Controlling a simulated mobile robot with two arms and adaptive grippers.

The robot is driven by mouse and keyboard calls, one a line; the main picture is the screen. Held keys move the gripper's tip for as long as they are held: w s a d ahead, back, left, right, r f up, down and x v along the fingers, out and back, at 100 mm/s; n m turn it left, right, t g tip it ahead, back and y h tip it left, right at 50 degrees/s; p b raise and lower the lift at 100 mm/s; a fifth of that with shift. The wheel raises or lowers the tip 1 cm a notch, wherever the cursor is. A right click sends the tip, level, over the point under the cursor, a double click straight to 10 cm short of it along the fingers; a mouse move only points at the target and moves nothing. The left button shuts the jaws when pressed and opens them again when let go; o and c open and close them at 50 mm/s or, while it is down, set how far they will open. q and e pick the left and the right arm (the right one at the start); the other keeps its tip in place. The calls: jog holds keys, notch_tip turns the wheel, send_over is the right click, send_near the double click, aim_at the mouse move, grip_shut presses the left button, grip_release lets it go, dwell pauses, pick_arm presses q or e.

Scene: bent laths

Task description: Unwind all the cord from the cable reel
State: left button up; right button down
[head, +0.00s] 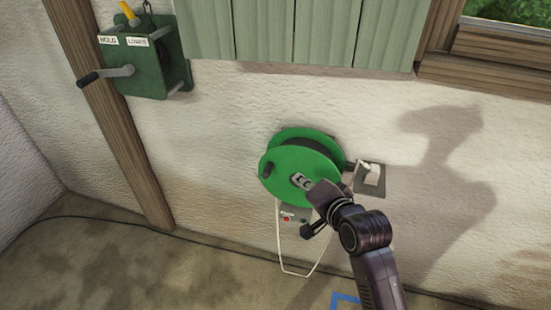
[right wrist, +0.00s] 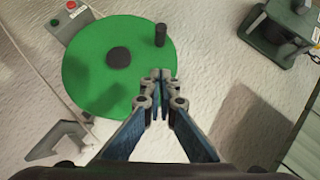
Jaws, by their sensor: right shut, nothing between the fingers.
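The green cable reel (head: 290,160) is mounted on the wall, its round front disc facing out. In the right wrist view the disc (right wrist: 90,75) shows a dark hub (right wrist: 118,60) and a dark crank knob (right wrist: 160,36) near the rim. The knob also shows in the head view (head: 268,170). A white cord (head: 279,250) hangs below the reel in a loop towards the floor. How much cord is on the drum is hidden. My right gripper (head: 301,181) is shut and empty in front of the disc; its fingertips (right wrist: 161,76) appear beside the disc's edge, apart from the knob. My left gripper is out of view.
A grey box with red and green buttons (head: 292,217) sits under the reel. A grey bracket (head: 371,186) is on the wall to its right. A green winch (head: 150,60) with a crank hangs at upper left, beside a wooden post (head: 110,115). A dark cable runs along the floor's edge.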

send_near(271, 170)
jog(key=w+d, duration=0.1)
jog(key=w, duration=0.3)
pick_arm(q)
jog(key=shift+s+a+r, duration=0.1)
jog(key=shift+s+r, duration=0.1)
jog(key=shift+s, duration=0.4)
pick_arm(e)
jog(key=shift+w+a+f, duration=0.3)
jog(key=shift+a+f, duration=0.2)
jog(key=shift+a, duration=0.25)
jog(key=shift+w+a+f, duration=0.3)
jog(key=shift+a+f, duration=0.25)
jog(key=shift+a, duration=0.2)
